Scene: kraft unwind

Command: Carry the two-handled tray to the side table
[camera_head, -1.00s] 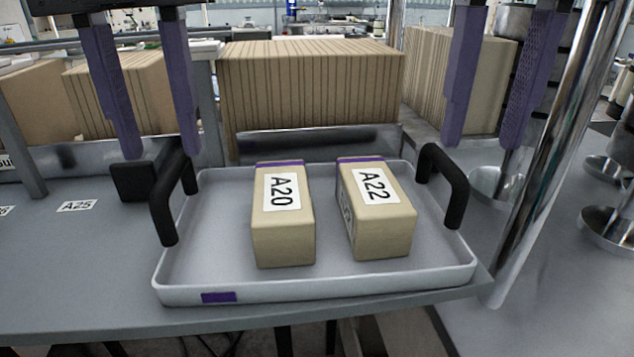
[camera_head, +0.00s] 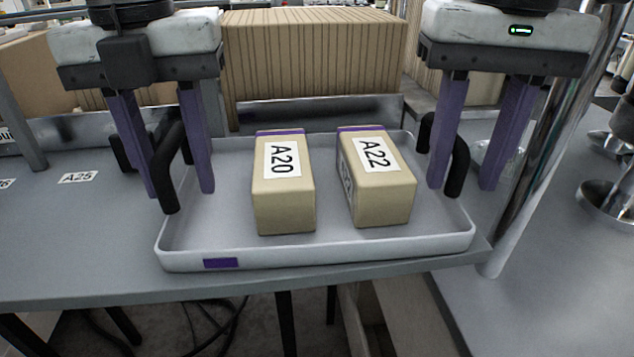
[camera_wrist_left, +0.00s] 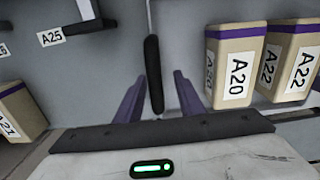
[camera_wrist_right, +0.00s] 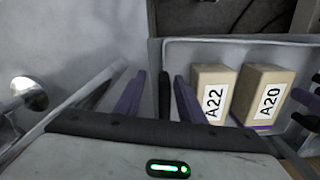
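The light grey tray (camera_head: 330,253) sits on the grey table with two tan blocks in it, A20 (camera_head: 284,207) and A22 (camera_head: 378,205). Its black left handle (camera_head: 164,175) stands between the open fingers of my left gripper (camera_head: 172,190). Its black right handle (camera_head: 458,170) stands between the open fingers of my right gripper (camera_head: 463,185). The right wrist view shows the other handle (camera_wrist_right: 164,95) between the fingers, nearer the right one.
Large ribbed tan stacks (camera_head: 310,65) stand behind the tray. A shiny metal post (camera_head: 530,170) rises close to the right of my right gripper. A label A25 (camera_head: 77,177) lies on the table (camera_head: 60,240) at left.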

